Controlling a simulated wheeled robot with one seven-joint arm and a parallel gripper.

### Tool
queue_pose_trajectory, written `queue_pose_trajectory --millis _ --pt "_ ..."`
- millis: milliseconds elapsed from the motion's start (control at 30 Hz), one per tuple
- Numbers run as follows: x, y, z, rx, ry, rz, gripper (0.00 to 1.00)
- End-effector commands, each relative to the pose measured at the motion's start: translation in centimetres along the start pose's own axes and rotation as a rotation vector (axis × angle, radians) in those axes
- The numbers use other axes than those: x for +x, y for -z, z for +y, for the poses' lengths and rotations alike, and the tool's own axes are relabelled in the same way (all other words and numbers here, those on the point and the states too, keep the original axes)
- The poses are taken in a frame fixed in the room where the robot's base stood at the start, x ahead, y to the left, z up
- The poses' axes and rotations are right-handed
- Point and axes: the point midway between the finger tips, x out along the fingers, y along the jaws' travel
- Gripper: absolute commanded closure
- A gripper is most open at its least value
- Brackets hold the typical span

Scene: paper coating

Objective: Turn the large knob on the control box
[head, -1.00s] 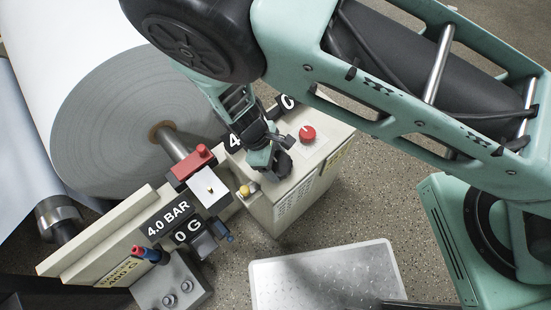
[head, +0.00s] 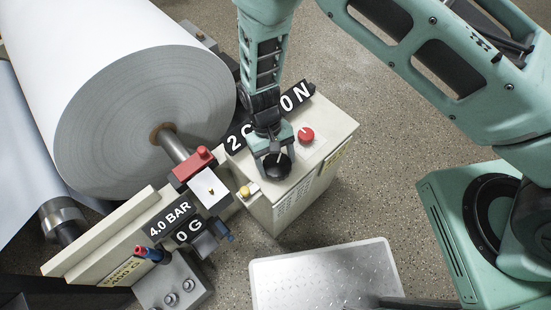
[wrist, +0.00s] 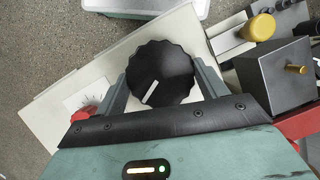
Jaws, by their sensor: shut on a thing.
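The control box (head: 292,208) is a cream cabinet standing right of the large paper roll. Its large black knob (head: 277,167) sits on the top face, and it fills the middle of the wrist view (wrist: 161,72), with a white pointer line aimed toward the lower left there. My gripper (head: 274,160) comes down from above, and its two fingers stand on either side of the knob, shut on it. A black display on the box behind the gripper reads "2", "C" and "0 N", partly hidden by my arm.
A small red knob (head: 306,135) is right of my gripper on the box. A yellow knob (head: 245,191) and a red-topped block (head: 195,168) are to the left. The paper roll (head: 150,90) stands behind left. A metal step plate (head: 325,275) lies in front.

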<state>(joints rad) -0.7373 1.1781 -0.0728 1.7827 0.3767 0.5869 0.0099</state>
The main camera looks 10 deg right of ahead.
Motion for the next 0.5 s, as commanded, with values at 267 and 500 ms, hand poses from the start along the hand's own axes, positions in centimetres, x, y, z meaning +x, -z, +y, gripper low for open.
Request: queue_pose_trajectory --millis 267,500 --pt "-0.13 0.10 0.08 0.141 0.060 0.003 0.51" --pt "-0.09 0.08 0.12 0.196 0.082 0.003 0.51"
